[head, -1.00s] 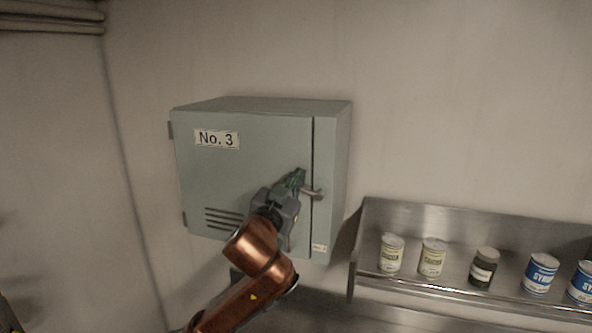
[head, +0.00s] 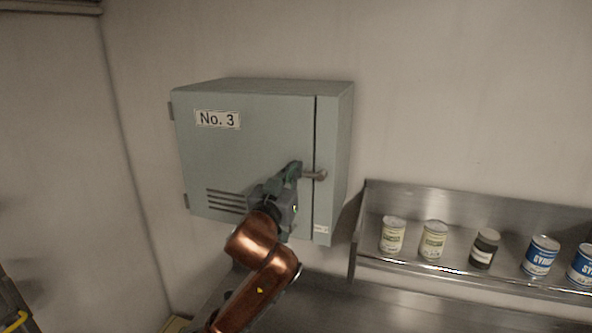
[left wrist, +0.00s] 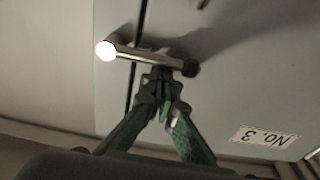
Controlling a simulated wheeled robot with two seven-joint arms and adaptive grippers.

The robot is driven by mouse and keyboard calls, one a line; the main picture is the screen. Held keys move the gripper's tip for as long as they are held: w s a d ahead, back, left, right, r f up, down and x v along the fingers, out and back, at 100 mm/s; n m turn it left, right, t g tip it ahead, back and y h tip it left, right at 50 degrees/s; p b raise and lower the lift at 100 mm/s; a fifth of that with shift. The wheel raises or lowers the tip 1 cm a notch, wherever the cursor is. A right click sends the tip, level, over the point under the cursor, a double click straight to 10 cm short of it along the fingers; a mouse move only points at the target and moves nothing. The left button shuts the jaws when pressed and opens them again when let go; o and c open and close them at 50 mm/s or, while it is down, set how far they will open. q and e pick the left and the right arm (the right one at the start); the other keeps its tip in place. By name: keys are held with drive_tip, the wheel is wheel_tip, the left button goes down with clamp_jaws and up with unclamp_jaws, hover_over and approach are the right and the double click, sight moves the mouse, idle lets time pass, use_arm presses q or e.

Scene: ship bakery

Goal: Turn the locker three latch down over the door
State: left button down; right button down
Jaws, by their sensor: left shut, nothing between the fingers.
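The grey-green locker (head: 250,150) marked No. 3 hangs on the wall with its door closed. Its latch (head: 317,175) is a short metal bar with a rounded end. It lies nearly level across the seam at the door's right edge. In the left wrist view the latch (left wrist: 135,55) spans the dark seam, its bright end past the seam. My left gripper (head: 294,170) is shut and empty in front of the door, its fingertips at the latch's left part. In the left wrist view the fingertips (left wrist: 159,78) meet right at the bar; I cannot tell whether they touch it.
A steel shelf (head: 365,225) with several cans and a dark jar (head: 484,248) is on the wall to the right, below the locker. The wall above the shelf is bare. A dark object with yellow (head: 14,315) shows at the lower left edge.

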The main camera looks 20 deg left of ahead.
use_arm(q)
drive_tip(key=shift+a+f+n, duration=0.15)
drive_tip(key=shift+a+n, duration=0.05)
drive_tip(key=shift+n, duration=0.2)
